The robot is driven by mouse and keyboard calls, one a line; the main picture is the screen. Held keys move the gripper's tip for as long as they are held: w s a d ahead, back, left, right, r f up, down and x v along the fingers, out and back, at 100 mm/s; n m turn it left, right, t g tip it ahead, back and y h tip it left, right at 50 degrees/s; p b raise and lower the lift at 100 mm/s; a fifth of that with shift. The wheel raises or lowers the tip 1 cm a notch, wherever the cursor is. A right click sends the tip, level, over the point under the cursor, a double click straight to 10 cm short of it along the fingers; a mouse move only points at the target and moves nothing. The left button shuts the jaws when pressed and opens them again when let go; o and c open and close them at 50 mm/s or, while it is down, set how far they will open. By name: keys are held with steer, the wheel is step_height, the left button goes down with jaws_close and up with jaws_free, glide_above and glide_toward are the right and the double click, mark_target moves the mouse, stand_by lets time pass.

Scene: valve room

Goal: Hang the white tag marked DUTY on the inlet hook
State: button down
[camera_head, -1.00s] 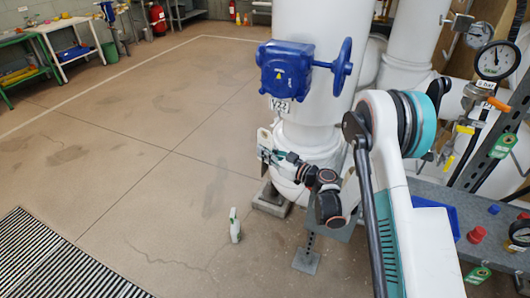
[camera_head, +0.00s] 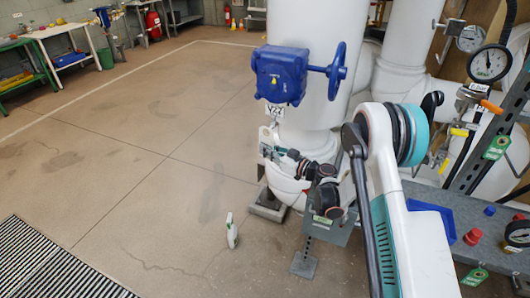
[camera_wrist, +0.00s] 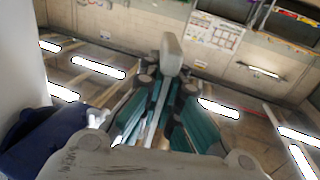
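My gripper (camera_head: 271,146) is beside the white pipe, below the blue valve box. In the wrist view its teal fingers (camera_wrist: 172,100) close together on a pale block-like piece (camera_wrist: 171,54). In the head view a small white piece (camera_head: 264,134) shows at the fingertips. It looks like the white tag, but no DUTY marking can be read on it. A white label marked V22 (camera_head: 275,112) hangs under the blue valve box (camera_head: 280,74), just above my gripper. I cannot make out which part is the inlet hook.
A blue handwheel (camera_head: 337,71) sticks out right of the valve box. Gauges (camera_head: 489,63), green tags (camera_head: 497,146) and a grey bench with a blue tray (camera_head: 437,215) stand at right. Open floor lies left.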

steer(key=shift+w+d+f, duration=0.2)
steer(key=shift+w, duration=0.3)
steer(key=shift+w+d+f, duration=0.15)
steer(key=shift+w+d, duration=0.05)
steer(key=shift+w, duration=0.35)
steer(key=shift+w+d+f, duration=0.2)
steer(key=shift+w, duration=0.3)
steer(key=c, duration=1.7)
jaws_free()
